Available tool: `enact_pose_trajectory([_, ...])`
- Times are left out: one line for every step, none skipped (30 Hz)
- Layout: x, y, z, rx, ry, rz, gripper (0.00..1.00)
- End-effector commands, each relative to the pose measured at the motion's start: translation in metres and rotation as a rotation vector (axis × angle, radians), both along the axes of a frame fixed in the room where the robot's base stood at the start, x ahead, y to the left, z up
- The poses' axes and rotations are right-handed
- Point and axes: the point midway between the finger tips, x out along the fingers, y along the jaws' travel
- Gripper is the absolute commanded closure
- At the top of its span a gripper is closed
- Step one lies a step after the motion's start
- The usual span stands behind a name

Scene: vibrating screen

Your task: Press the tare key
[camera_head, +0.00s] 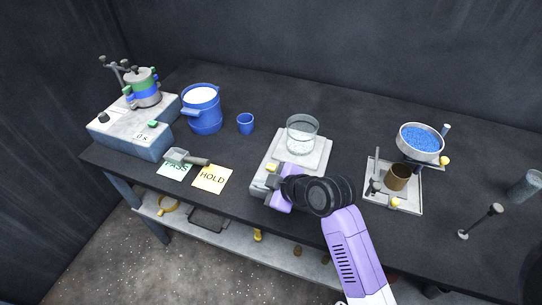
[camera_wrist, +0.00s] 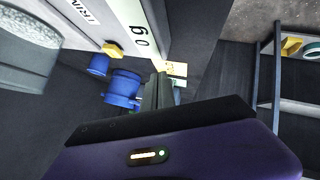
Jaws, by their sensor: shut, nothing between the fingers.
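The balance (camera_head: 317,161) stands near the front of the dark table with a clear glass dish (camera_head: 301,137) on its pan. A small yellow key (camera_head: 271,167), which looks like the tare key, is at its front left. In the wrist view a yellow key (camera_wrist: 112,50) shows at the balance's edge, and its display (camera_wrist: 138,30) reads 0 g. My gripper (camera_head: 270,184) is shut and empty at the front left of the balance, close to the yellow key. Its shut fingers (camera_wrist: 158,88) also show in the wrist view, apart from the key there. My gripper partly hides the balance's front.
At the left are a grey machine (camera_head: 130,135), a blue jug (camera_head: 203,112), a blue cup (camera_head: 245,124), a scoop (camera_head: 190,158) and the PASS and HOLD cards (camera_head: 212,180). At the right, a bowl of blue grains (camera_head: 421,140) is on a stand.

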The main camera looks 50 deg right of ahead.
Motion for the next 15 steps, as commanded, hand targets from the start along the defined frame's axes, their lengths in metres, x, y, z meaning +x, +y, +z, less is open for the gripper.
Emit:
enact_pose_trajectory([0.012,-0.020,0.027,-0.035,0.010,0.031,1.00])
enact_pose_trajectory([0.016,-0.029,0.036,-0.053,0.022,0.054,1.00])
enact_pose_trajectory([0.020,-0.040,0.046,-0.077,0.035,0.085,1.00])
enact_pose_trajectory([0.022,-0.048,0.054,-0.094,0.046,0.106,1.00])
enact_pose_trajectory([0.024,-0.055,0.061,-0.110,0.056,0.126,1.00])
enact_pose_trajectory([0.026,-0.063,0.069,-0.127,0.068,0.152,1.00])
enact_pose_trajectory([0.027,-0.068,0.074,-0.140,0.076,0.169,1.00])
enact_pose_trajectory([0.028,-0.073,0.079,-0.151,0.083,0.183,1.00])
enact_pose_trajectory([0.028,-0.078,0.084,-0.163,0.091,0.200,1.00])
enact_pose_trajectory([0.028,-0.081,0.087,-0.170,0.097,0.210,1.00])
enact_pose_trajectory([0.028,-0.084,0.089,-0.176,0.101,0.220,1.00])
enact_pose_trajectory([0.028,-0.086,0.091,-0.181,0.106,0.228,1.00])
enact_pose_trajectory([0.028,-0.087,0.092,-0.184,0.108,0.233,1.00])
enact_pose_trajectory([0.028,-0.088,0.093,-0.187,0.110,0.237,1.00])
enact_pose_trajectory([0.028,-0.089,0.093,-0.189,0.111,0.239,1.00])
